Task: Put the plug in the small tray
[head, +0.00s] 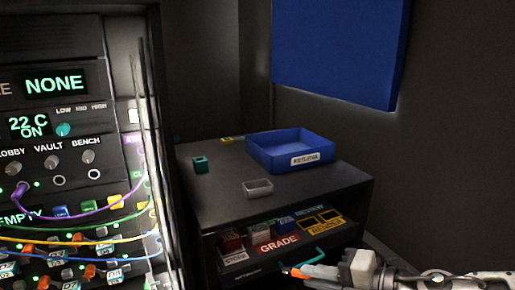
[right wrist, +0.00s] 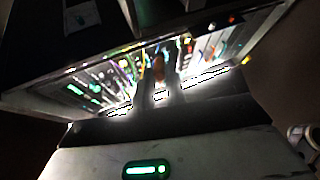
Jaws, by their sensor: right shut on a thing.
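The small grey tray (head: 258,193) sits on top of the dark cabinet, near its front edge, and looks empty. My right gripper (head: 292,270) is low in front of the cabinet, below the tray's level. It is shut on an orange plug (head: 299,273), which shows at its fingertips. My left gripper is not in view.
A larger blue tray (head: 262,157) with a label stands behind the small tray. A teal block (head: 200,165) is at the left of the cabinet top (head: 215,205). The open shelf below holds several labelled boxes. A panel (head: 60,150) with cables stands at the left.

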